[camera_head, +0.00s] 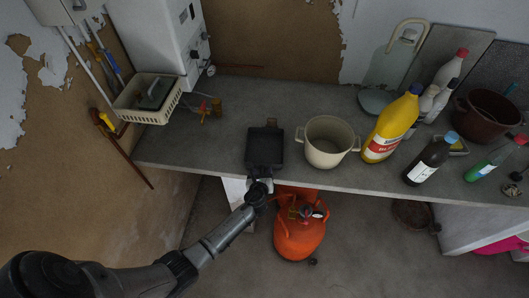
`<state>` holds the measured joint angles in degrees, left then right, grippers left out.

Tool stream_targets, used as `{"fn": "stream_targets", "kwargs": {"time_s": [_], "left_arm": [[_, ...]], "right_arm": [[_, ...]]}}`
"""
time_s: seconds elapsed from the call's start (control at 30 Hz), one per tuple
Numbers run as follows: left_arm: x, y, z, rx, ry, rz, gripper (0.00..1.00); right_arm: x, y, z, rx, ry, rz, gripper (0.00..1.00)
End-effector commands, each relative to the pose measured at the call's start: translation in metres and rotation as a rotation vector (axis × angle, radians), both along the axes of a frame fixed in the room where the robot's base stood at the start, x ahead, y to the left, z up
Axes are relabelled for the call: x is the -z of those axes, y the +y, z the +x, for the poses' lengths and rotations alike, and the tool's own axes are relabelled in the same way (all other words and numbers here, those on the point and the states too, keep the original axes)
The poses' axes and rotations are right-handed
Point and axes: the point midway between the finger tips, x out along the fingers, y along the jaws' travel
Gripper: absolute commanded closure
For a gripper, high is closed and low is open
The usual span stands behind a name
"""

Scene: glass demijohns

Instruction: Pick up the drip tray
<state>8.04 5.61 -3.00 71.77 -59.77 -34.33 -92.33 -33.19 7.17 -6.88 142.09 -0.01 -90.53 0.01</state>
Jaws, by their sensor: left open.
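A dark, shallow rectangular tray (265,148), which I take to be the drip tray, lies on the grey counter near its front edge. A small tab sticks up at its far side. My left gripper (262,182) is at the near side of the tray, at the counter's front edge, and is open. It is small and dark here, and I cannot tell whether its fingers touch the tray. My right gripper is not in view.
A cream pot (327,142) stands just right of the tray, then a yellow bottle (391,127) and a dark bottle (430,160). A cream basket (148,99) sits at the left. An orange gas cylinder (299,238) stands below the counter (200,150). The counter left of the tray is mostly clear.

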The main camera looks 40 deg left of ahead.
Motion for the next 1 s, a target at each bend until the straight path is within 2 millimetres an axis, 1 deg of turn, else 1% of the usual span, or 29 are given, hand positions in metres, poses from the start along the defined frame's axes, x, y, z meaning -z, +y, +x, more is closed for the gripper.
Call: {"fn": "stream_targets", "kwargs": {"time_s": [0.07, 0.1, 0.63, 1.0], "left_arm": [[-0.0001, 0.0001, -0.0001, 0.000, 0.000, 0.000, 0.47], [-0.0001, 0.0001, -0.0002, 0.000, 0.000, 0.000, 0.49], [-0.0001, 0.0000, -0.0004, 0.000, 0.000, 0.000, 1.00], [-0.0013, -0.0003, -0.0007, 0.000, -0.001, 0.001, 1.00]], "right_arm": [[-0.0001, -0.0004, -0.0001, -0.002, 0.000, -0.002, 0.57], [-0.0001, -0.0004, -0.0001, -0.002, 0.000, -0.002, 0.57], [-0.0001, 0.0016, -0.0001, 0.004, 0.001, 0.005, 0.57], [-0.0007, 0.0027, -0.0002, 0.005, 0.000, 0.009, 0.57]]}}
